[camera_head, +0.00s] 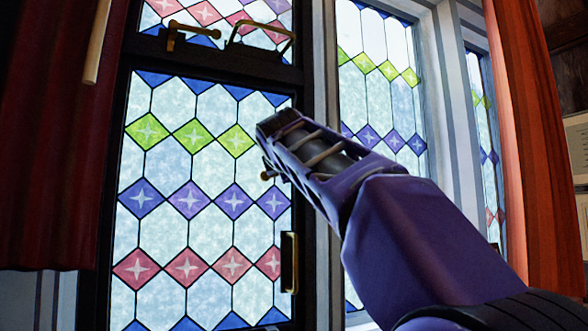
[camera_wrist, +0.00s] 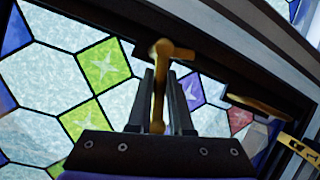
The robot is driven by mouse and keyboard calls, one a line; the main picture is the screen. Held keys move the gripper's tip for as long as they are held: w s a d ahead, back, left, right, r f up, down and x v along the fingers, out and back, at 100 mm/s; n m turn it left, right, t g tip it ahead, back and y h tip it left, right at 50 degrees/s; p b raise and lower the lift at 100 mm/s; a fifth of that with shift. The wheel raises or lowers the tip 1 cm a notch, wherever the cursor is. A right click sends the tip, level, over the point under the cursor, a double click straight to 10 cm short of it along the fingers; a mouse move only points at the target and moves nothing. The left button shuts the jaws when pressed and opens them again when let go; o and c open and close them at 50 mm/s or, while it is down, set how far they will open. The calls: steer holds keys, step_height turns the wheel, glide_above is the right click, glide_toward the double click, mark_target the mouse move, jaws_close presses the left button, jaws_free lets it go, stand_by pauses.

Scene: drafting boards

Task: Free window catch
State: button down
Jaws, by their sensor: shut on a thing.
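The window catch is a small brass lever with a knobbed head, and it shows in the wrist view (camera_wrist: 172,50). It stands between the two dark fingers of my gripper (camera_wrist: 160,85), which is shut on it, with the head protruding past the fingertips. In the head view my gripper (camera_head: 262,130) reaches in from the lower right to the right edge of the stained-glass window (camera_head: 190,235). A bit of brass (camera_head: 267,175) shows just below the gripper there; the rest of the catch is hidden behind it. The window looks closed in its dark frame.
A brass handle (camera_head: 289,262) sits lower on the right side of the frame. Red curtains hang at left (camera_head: 45,140) and right (camera_head: 525,140). A pale rod (camera_head: 97,40) hangs upper left.

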steer(key=shift+r+m+g, duration=0.45)
steer(key=shift+m+g, duration=0.05)
steer(key=shift+m, duration=0.6)
steer(key=c, duration=0.8)
jaws_free()
steer(key=shift+c, duration=0.2)
steer(key=shift+s, duration=0.15)
